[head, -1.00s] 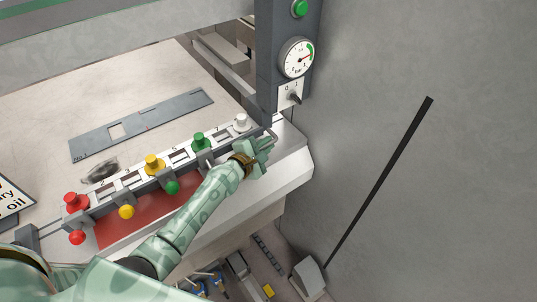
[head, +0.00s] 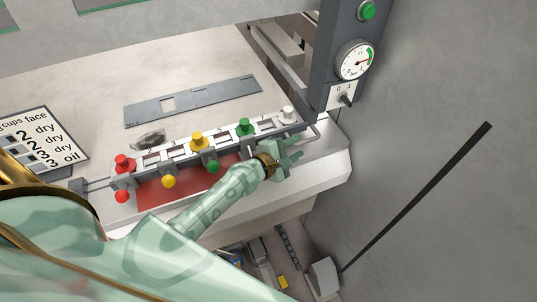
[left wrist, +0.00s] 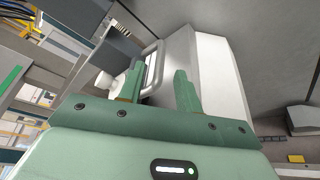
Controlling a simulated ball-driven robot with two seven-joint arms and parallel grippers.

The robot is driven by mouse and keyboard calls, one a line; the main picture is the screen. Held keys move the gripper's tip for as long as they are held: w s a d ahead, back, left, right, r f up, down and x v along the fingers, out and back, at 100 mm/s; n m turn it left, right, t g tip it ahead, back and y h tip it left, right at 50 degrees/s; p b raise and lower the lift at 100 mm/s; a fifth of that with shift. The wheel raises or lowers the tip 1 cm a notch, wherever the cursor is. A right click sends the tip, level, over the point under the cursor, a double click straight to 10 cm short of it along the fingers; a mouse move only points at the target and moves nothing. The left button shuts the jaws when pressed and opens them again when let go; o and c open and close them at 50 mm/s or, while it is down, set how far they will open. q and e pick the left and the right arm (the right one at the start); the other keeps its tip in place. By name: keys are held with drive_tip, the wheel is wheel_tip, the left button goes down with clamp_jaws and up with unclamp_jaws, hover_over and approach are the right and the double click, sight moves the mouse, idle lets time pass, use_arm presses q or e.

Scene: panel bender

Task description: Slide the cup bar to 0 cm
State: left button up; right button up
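The cup bar (head: 213,148) is a long bar with pale numbered windows, lying along the machine's front edge. It carries red (head: 123,163), yellow (head: 197,140), green (head: 245,127) and white (head: 288,114) knobs on top. A bent metal handle (head: 312,133) is at its right end. My left gripper (head: 296,152) is just in front of that end, beside the handle. In the left wrist view its two fingers (left wrist: 158,88) stand apart, with the handle (left wrist: 153,60) showing beyond the gap. I cannot tell whether they touch it. My right gripper is not in view.
A grey post with a pressure gauge (head: 356,61) and a switch (head: 346,98) rises right of the bar. A flat plate with a square hole (head: 190,101) lies behind it. A sign (head: 40,140) stands at left. A grey wall closes off the right.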

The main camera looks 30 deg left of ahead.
use_arm(q)
drive_tip(key=v, duration=1)
drive_tip(key=shift+s+p, duration=0.25)
drive_tip(key=shift+p, duration=0.1)
drive_tip(key=shift+a, duration=0.15)
